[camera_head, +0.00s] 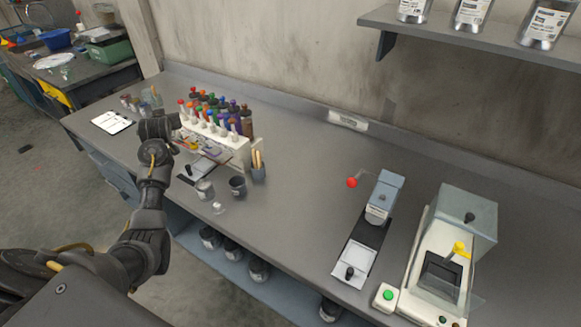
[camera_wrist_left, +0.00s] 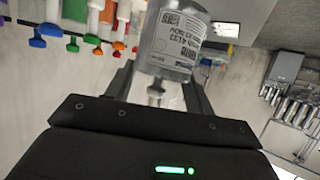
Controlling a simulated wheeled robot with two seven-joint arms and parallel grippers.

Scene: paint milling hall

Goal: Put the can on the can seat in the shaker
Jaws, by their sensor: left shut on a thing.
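My left gripper (camera_head: 160,128) is over the left part of the bench, beside the rack of colour-capped bottles. In the left wrist view it is shut on a silvery, labelled container (camera_wrist_left: 172,40), which looks like the can. In the head view my gripper and wrist hide the held can. The shaker (camera_head: 452,255) appears to be the pale machine at the right end of the bench, with a clear hood, a yellow knob and a green button. A dark square recess (camera_head: 441,270) inside it may be the can seat. My right gripper is not in view.
The bottle rack (camera_head: 230,148) stands right of my left gripper. A silver tin (camera_head: 204,190), a dark cup (camera_head: 238,187) and a stick holder (camera_head: 258,172) stand in front of it. The mid-bench is clear.

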